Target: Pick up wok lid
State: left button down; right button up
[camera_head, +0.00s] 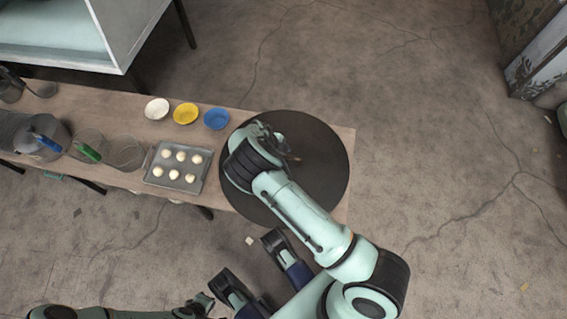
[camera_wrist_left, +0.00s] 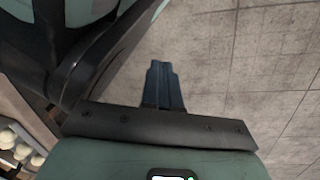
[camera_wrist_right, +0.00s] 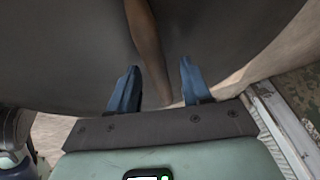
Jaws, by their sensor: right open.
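The wok lid (camera_head: 325,150) is a large dark round disc lying at the right end of the table. It fills much of the right wrist view (camera_wrist_right: 60,50). Its brown handle (camera_wrist_right: 148,40) shows there as a long bar. My right gripper (camera_wrist_right: 158,66) is open over the lid, with the handle appearing between its two blue fingers; I cannot tell how deep it sits or whether they touch it. In the head view my right arm covers part of the lid. My left gripper (camera_wrist_left: 162,66) is shut and empty, away from the lid.
On the table (camera_head: 120,93), left of the lid, are a tray (camera_head: 153,176) of pale balls, a white bowl (camera_head: 157,109), a yellow bowl (camera_head: 186,113) and a blue bowl (camera_head: 216,119). Pots and baskets stand farther left.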

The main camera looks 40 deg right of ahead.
jog(key=shift+d+f, duration=0.15)
jog(key=shift+f, duration=0.15)
grip_shut()
jog(key=shift+r, duration=0.1)
jog(key=shift+r, duration=0.1)
